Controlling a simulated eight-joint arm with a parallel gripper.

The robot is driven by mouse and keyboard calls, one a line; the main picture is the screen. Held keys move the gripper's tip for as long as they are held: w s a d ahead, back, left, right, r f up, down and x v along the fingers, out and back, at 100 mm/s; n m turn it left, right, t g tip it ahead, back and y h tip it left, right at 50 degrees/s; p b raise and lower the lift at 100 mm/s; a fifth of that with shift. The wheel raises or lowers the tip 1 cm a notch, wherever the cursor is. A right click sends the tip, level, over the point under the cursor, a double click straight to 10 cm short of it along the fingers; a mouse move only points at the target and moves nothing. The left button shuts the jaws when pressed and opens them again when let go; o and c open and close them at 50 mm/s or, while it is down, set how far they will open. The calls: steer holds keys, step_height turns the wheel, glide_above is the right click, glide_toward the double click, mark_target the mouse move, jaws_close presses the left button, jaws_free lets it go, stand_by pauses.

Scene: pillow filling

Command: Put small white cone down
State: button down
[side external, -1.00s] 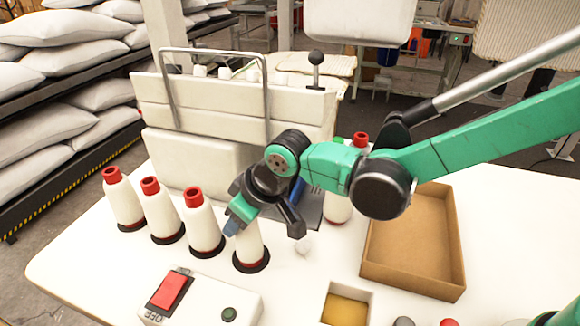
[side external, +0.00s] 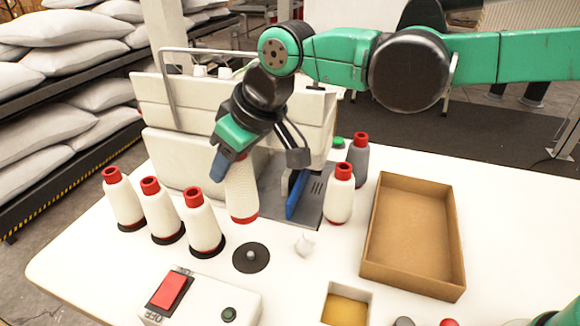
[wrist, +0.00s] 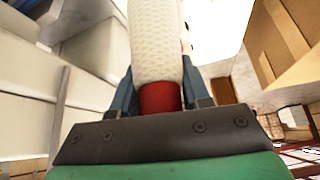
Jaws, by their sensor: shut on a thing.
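My gripper (side external: 238,168) is shut on a white cone (side external: 242,190) with a red band at its lower end. The cone hangs almost upright, clear of the table, above and slightly left of an empty black disc (side external: 251,257) with a small peg.
Three white cones with red tops (side external: 161,210) stand on discs at left. Another white cone (side external: 340,193) and a grey one (side external: 358,158) stand at right. A small white lump (side external: 304,244), switch box (side external: 200,297) and open cardboard box (side external: 414,235) surround the disc.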

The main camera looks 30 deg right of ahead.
step_height(320, 180, up, 9)
steer(key=shift+f, duration=0.1)
steer(key=s+d+r+m+h, duration=0.15)
steer(key=s+d+m, duration=0.3)
steer(key=d, duration=0.95)
steer(key=s+d+f+m+h, duration=0.1)
steer(key=s+d+m+h, duration=0.3)
steer(key=d, duration=1)
steer(key=shift+m+t+y, duration=0.35)
steer(key=shift+m+t, duration=0.05)
steer(key=shift+m, duration=0.15)
steer(key=f, duration=1.9)
steer(key=shift+s+d+f, duration=0.15)
steer(key=shift+d, duration=0.05)
steer(key=shift+f, duration=0.1)
steer(key=shift+c, duration=2.1)
jaws_free()
